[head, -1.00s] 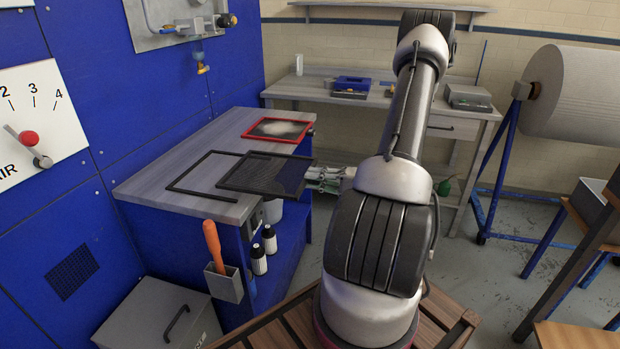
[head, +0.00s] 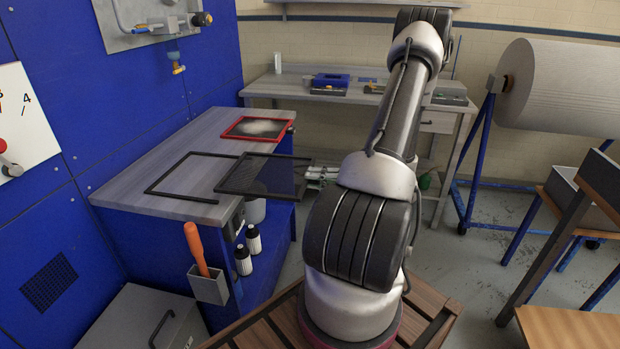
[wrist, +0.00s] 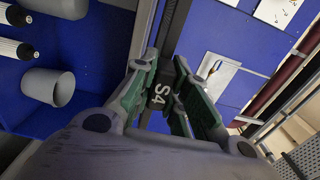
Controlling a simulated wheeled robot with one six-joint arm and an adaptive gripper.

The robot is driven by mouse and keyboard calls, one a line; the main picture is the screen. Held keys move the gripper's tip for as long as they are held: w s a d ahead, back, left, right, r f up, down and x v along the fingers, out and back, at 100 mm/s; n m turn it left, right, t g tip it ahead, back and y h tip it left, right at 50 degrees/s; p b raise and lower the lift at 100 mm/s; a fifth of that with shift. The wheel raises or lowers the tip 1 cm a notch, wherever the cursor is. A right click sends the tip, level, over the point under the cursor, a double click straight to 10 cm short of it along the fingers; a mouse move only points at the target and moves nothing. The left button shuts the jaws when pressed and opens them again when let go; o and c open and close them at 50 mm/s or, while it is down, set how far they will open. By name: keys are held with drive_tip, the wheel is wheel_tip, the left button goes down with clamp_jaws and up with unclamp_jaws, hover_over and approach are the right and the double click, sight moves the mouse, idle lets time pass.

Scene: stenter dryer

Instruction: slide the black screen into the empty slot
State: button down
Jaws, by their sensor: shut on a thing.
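My gripper (head: 318,174) is shut on the right edge of the black screen (head: 256,174), a dark mesh panel in a black frame. In the wrist view my green-padded fingers (wrist: 167,95) close around its black edge, which is marked S4 (wrist: 161,94). The screen is roughly level at the bench's right edge, its right part out past the bench. The empty slot is a thin black three-sided frame (head: 170,169) on the grey bench top, open to the right. The screen's left edge is near that open side; I cannot tell its height above the bench.
A red-framed screen with pale lint (head: 257,128) lies at the back of the bench (head: 205,140). An orange-handled tool (head: 196,248) stands in a grey holder on the bench's front. A back workbench (head: 300,90) is behind.

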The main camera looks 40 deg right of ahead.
drive_tip(key=v, duration=1.2)
idle(1.1)
